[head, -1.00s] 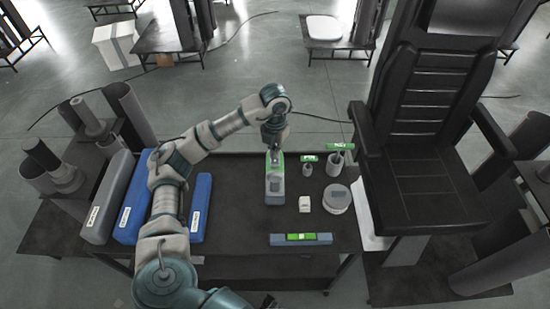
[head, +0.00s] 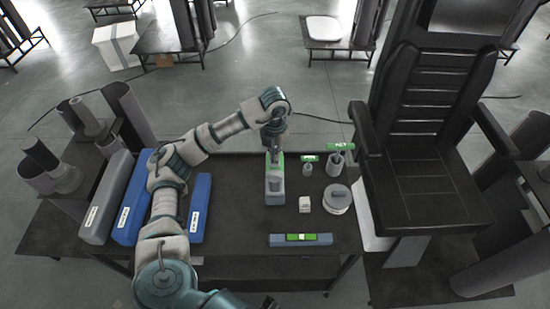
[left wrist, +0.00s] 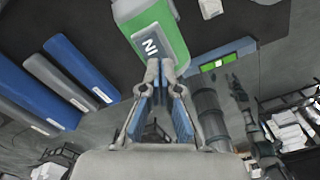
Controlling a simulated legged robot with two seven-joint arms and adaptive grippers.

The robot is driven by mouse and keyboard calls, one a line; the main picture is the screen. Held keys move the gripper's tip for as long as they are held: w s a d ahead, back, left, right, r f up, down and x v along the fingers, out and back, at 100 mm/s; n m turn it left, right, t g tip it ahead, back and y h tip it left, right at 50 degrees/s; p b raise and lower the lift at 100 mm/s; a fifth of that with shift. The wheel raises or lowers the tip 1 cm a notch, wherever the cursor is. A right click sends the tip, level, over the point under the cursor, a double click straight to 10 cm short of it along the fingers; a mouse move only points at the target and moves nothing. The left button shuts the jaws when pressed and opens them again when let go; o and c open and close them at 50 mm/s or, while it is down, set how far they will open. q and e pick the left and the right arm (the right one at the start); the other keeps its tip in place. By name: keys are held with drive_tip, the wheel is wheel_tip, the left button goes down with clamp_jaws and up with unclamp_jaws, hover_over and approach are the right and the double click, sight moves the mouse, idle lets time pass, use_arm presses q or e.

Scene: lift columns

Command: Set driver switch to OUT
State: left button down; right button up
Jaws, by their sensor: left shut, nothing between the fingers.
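The driver (head: 275,190) is a grey and green block standing on the dark table in the head view. My left gripper (head: 275,152) is at the driver's far, green end. In the left wrist view its fingertips (left wrist: 160,68) are together and empty, just below the IN label; I cannot tell whether they touch it. The switch itself is not clear in either view. A dark shape at the right of the wrist view may be my right gripper (left wrist: 240,90).
Blue (head: 132,205) and grey (head: 105,205) long boxes lie left of the driver. A black chair (head: 430,150) stands at right.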

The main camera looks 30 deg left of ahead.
use_arm(q)
drive_tip(key=shift+f, duration=0.45)
drive_tip(key=shift+s+r, duration=0.1)
drive_tip(key=shift+r, duration=0.1)
wheel_tip(320, 180, up, 2)
drive_tip(key=shift+p, duration=0.7)
wheel_tip(320, 180, up, 5)
drive_tip(key=p, duration=0.3)
drive_tip(key=shift+f, duration=0.1)
drive_tip(key=shift+f, duration=0.1)
